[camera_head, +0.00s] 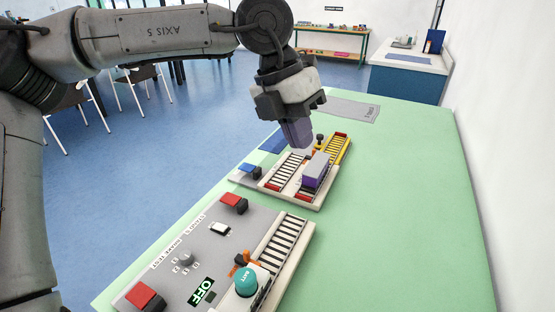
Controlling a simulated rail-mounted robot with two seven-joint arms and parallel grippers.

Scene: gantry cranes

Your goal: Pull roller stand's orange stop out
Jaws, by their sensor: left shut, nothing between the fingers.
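The near roller stand (287,240) is a pale frame with a row of dark rollers, at the right side of a grey panel on the green table. A small orange stop (252,262) shows at its near left side, beside a teal round-topped object marked BATT (246,283) that partly hides that end. My left gripper (299,146) is shut and empty. In the picture it points down above the far roller unit (290,172), away from the orange stop. My right gripper is out of view.
The far unit has red-ended tracks, a yellow track (336,150) and a grey-purple block (316,170) on it. The grey panel (195,245) carries red buttons, a knob and an OFF display (201,292). The green table (410,200) is clear at right, beside a white wall.

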